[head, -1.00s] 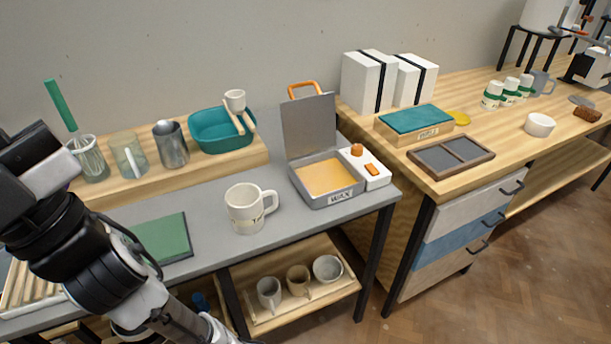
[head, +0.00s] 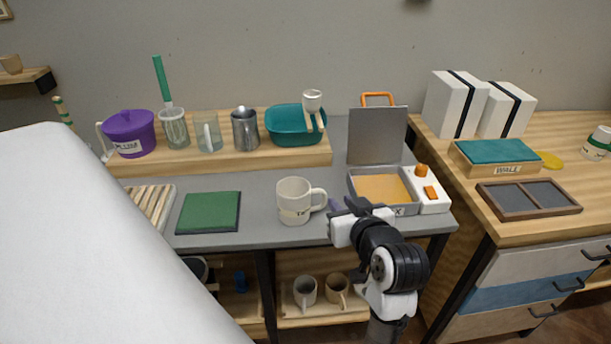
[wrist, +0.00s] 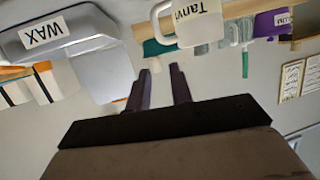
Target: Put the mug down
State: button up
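The cream mug (head: 293,202), with a name label on its front and its handle to the right, stands upright on the grey bench (head: 265,236). In the wrist view, which is upside down, the mug (wrist: 200,32) shows at the top with the label "Tanvi". My gripper (head: 338,205) is just right of the mug's handle in the head view. In the wrist view my gripper (wrist: 160,70) has its two dark fingers apart with nothing between them. The fingertips are short of the handle.
A green mat (head: 208,212) lies left of the mug, with clear bench between. The open wax box (head: 382,188) stands close right, behind my gripper. A wooden riser (head: 180,160) at the back holds jars, a steel pitcher (head: 245,130) and a teal basin (head: 291,125).

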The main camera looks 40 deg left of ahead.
aim_at(325, 200)
jog(key=shift+g+h, duration=0.4)
jog(key=shift+h, duration=0.1)
jog(key=w+a+f, duration=0.1)
jog(key=a, duration=0.1)
jog(key=w+a+f, duration=0.1)
jog(key=f, duration=0.1)
jog(key=w+a+f, duration=0.1)
jog(key=a+f, duration=0.1)
jog(key=shift+w+a+f+p, duration=0.15)
jog(key=shift+a+f+p, duration=0.1)
jog(key=shift+a+p, duration=0.1)
jog(key=shift+p+x, duration=0.65)
jog(key=shift+x, duration=2.1)
jog(key=shift+f, duration=0.1)
grip_shut()
